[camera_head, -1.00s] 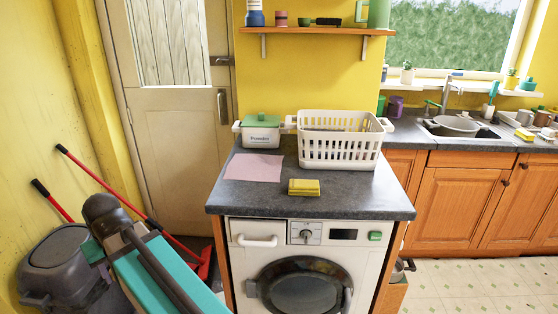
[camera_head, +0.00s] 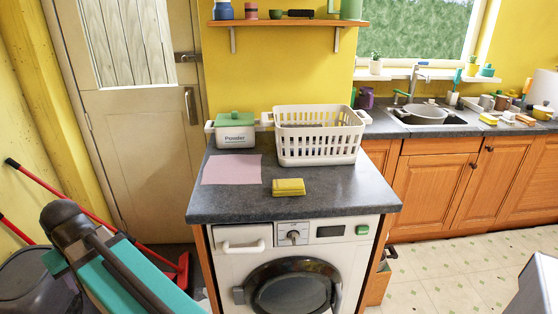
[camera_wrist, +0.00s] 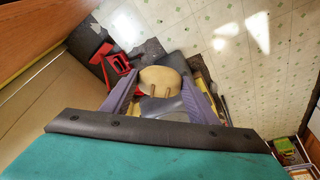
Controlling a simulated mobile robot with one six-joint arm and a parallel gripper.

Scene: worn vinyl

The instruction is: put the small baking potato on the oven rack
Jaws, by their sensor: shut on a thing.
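The small baking potato (camera_wrist: 160,80) is a pale tan lump in the wrist view. My gripper (camera_wrist: 160,93) is shut on it, with a purple finger on each side. The potato is held above the floor, and its lower part is partly hidden in the gripper. Neither the gripper nor the potato shows in the head view. I see no oven rack in either view.
A washing machine (camera_head: 230,272) stands under a dark worktop (camera_head: 345,190) bearing a white basket (camera_head: 318,150), powder box (camera_head: 235,135), pink cloth (camera_head: 232,170) and yellow sponge (camera_head: 288,187). A sink (camera_head: 445,120) is at right. Open floor (camera_head: 450,265) lies front right. A red broom (camera_head: 183,270) leans left.

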